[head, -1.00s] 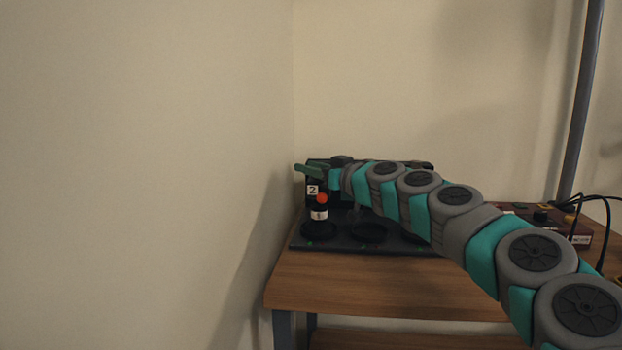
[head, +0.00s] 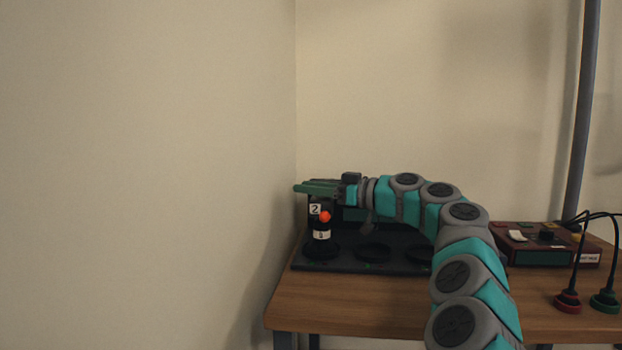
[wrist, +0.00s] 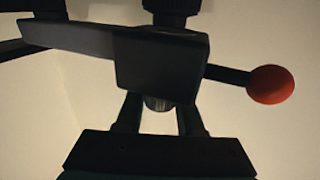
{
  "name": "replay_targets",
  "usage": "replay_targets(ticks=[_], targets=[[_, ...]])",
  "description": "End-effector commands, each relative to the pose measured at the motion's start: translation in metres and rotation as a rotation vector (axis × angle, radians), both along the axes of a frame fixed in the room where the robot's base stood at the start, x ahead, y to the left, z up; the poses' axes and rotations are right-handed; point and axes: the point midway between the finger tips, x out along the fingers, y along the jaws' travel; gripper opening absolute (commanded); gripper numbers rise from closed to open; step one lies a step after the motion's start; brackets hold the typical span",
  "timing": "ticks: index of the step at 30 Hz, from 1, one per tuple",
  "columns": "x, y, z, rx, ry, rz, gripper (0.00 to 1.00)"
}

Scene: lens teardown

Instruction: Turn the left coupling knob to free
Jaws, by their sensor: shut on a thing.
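A dark upright stack with white number labels (head: 315,209) stands at the left of a black tray (head: 345,268). A red-orange ball (head: 325,216) sticks out at its side. In the wrist view the red ball (wrist: 271,84) sits on the end of a dark rod that runs to a dark block (wrist: 160,66). My gripper (head: 312,188), with green fingers pointing left, is at the top of the stack. It is shut on what appears to be the left coupling knob, largely hidden by the fingers. The knob's marking cannot be read.
The tray has further round recesses (head: 373,253). A dark red box with switches (head: 545,245) is at the right of the wooden table (head: 390,302). A red plug (head: 568,302) and a green plug (head: 605,301) with black cables are in front. A wall is close on the left.

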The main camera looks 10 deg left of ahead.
Motion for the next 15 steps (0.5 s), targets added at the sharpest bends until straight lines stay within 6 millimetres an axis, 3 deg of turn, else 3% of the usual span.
replay_targets(ticks=[15], targets=[[-0.005, 0.0006, -0.0008, -0.005, 0.004, 0.23, 0.0]])
